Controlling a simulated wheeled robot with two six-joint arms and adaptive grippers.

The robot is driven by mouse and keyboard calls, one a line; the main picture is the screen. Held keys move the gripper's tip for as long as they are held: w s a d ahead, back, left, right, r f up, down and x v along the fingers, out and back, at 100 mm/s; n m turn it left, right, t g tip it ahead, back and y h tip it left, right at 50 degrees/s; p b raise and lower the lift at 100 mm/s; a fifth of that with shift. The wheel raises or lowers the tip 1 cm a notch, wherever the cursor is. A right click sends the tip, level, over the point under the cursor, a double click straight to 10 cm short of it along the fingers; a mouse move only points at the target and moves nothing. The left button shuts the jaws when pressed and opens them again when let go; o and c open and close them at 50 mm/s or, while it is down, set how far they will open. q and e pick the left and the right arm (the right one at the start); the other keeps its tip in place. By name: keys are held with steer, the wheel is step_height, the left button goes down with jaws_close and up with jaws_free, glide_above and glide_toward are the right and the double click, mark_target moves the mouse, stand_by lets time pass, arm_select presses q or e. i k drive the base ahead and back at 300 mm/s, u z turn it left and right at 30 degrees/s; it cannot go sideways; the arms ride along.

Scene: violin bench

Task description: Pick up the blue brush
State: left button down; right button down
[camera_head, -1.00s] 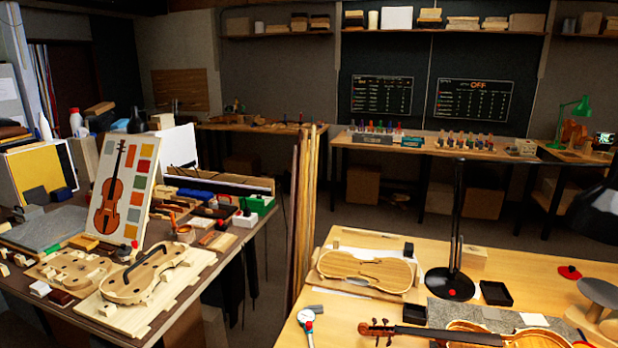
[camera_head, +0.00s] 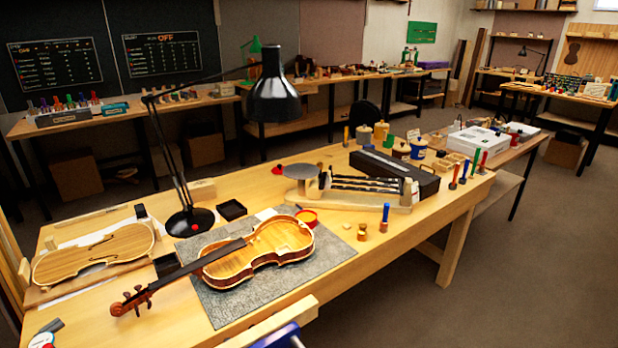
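A blue-handled tool that looks like a brush (camera_head: 385,213) stands upright at the right part of the near wooden bench (camera_head: 340,280), close to its front edge. Its lower end is a short brown piece; fine detail is too small to tell. A slimmer blue-handled tool (camera_head: 463,172) stands further right among red and green ones. Neither of my grippers shows in the head view.
A violin (camera_head: 257,247) lies on a grey mat (camera_head: 215,300). A black lamp (camera_head: 272,100) stands behind it. Small wooden pieces (camera_head: 362,232) sit left of the upright blue tool. A long black box (camera_head: 395,170) lies behind it. Open floor is at right.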

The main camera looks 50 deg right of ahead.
mark_target(384, 224)
steer(key=z, duration=2.05)
